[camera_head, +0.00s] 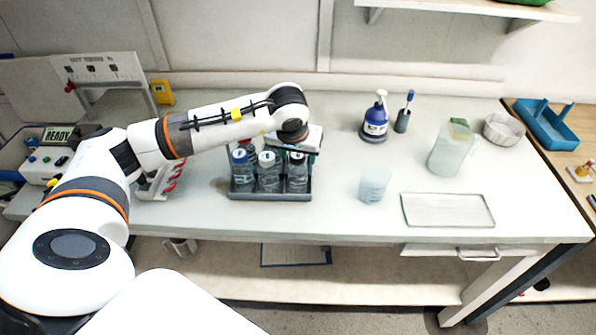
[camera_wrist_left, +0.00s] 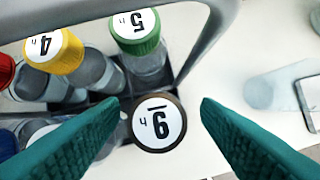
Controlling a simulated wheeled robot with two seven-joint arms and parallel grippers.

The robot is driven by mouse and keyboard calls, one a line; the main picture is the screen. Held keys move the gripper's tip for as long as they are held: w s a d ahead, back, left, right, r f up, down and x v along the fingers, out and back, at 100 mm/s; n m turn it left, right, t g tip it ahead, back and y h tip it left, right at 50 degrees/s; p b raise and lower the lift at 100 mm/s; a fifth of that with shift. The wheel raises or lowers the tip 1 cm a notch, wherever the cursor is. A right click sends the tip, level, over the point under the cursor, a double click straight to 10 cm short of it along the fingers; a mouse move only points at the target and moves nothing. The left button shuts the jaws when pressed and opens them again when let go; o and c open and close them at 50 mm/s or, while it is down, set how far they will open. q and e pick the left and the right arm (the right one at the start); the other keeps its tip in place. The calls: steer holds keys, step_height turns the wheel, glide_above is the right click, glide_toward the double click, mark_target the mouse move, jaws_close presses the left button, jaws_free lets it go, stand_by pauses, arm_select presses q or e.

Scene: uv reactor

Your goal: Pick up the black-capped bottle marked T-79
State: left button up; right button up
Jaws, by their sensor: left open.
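The black-capped bottle (camera_head: 297,172) stands upright in the front right corner of the dark bottle rack (camera_head: 270,196). Its dark cap (camera_wrist_left: 157,122) has a white top with a large digit, 6 or upside-down 9, and a small letter. I cannot read T-79 on it. My left gripper (camera_head: 303,148) is above the rack's right side. In the left wrist view, the open green fingers (camera_wrist_left: 160,104) lie on either side of the cap, with gaps and nothing held. The bottle's body is hidden under its cap there. My right gripper is in neither view.
A yellow-capped bottle (camera_wrist_left: 55,52) and a green-capped bottle (camera_wrist_left: 137,32) stand close behind in the rack, under its grey handle (camera_wrist_left: 212,30). A clear beaker (camera_head: 374,185) and a metal tray (camera_head: 447,210) sit to the right.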

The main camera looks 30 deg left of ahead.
arm_select(q)
steer(key=x, duration=0.2)
steer(key=p+x, duration=0.1)
steer(key=x, duration=0.1)
steer(key=shift+s+f, duration=0.1)
steer(key=shift+s, duration=0.15)
steer(key=c, duration=0.8)
steer(key=shift+c, duration=0.8)
